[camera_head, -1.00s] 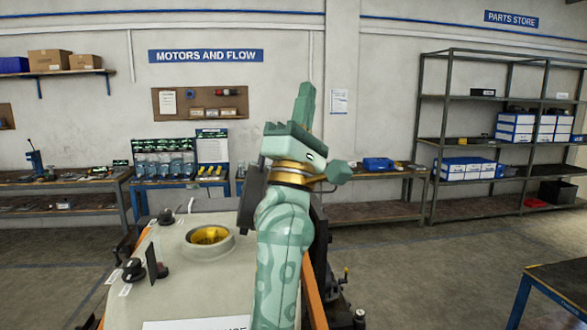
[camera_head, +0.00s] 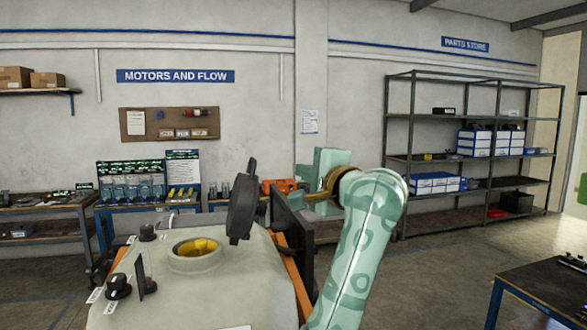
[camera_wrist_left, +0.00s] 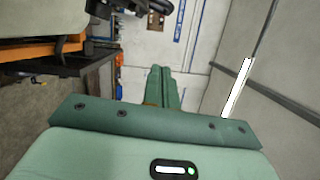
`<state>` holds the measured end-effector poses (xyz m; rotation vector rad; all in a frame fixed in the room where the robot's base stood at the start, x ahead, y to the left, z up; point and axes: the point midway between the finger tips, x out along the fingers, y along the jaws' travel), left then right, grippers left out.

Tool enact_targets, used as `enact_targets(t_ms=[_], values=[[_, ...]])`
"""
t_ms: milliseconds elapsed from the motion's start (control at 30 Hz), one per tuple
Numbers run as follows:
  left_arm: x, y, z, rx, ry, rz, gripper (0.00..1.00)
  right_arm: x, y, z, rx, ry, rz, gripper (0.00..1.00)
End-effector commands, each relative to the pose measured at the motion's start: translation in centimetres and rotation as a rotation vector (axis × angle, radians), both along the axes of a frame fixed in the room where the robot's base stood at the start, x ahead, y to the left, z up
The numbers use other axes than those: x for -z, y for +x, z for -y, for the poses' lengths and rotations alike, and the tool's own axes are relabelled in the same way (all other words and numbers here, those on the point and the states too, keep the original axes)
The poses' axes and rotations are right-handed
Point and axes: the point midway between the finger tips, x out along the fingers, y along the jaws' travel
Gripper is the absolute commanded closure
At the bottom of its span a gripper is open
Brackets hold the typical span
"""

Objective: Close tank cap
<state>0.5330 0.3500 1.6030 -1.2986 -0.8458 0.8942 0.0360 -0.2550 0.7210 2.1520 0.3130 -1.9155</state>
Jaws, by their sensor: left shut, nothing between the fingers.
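The spray tank (camera_head: 225,285) is a pale, rounded body at the lower left of the head view. Its round filler opening (camera_head: 197,255) is uncovered and shows yellow inside. The dark round tank cap (camera_head: 242,202) stands tilted up on edge, to the right of the opening and above it. My left gripper (camera_head: 324,172) is to the right of the cap, apart from it in the picture. Its fingers are partly hidden in the head view. In the left wrist view the green fingers (camera_wrist_left: 160,90) are together and empty. My right gripper is not in view.
Black knobs (camera_head: 118,286) stand on the tank's left side. A dark upright panel (camera_head: 292,222) is right of the tank, by my arm. A workbench (camera_head: 545,285) is at the lower right. Shelving (camera_head: 400,120) is at the back, with open floor before it.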

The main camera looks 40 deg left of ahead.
Motion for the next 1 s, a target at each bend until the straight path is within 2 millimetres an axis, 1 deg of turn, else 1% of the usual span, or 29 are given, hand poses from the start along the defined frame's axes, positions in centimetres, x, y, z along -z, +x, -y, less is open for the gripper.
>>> enact_targets(t_ms=[100,400,533,700,1000], values=[[-0.5,0.8,-2.1,-0.006,0.003,-0.003,1.00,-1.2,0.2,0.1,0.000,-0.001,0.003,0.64],[-0.6,3.5,-8.0,-0.007,0.005,-0.004,1.00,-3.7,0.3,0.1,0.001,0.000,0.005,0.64],[-0.8,1.8,-9.1,-0.005,0.004,-0.001,1.00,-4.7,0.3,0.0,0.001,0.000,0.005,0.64],[-0.7,0.7,-10.1,-0.004,0.003,-0.002,1.00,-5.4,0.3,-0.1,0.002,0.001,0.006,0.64],[-0.6,0.4,-10.3,-0.003,0.003,-0.003,1.00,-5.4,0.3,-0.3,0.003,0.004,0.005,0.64]])
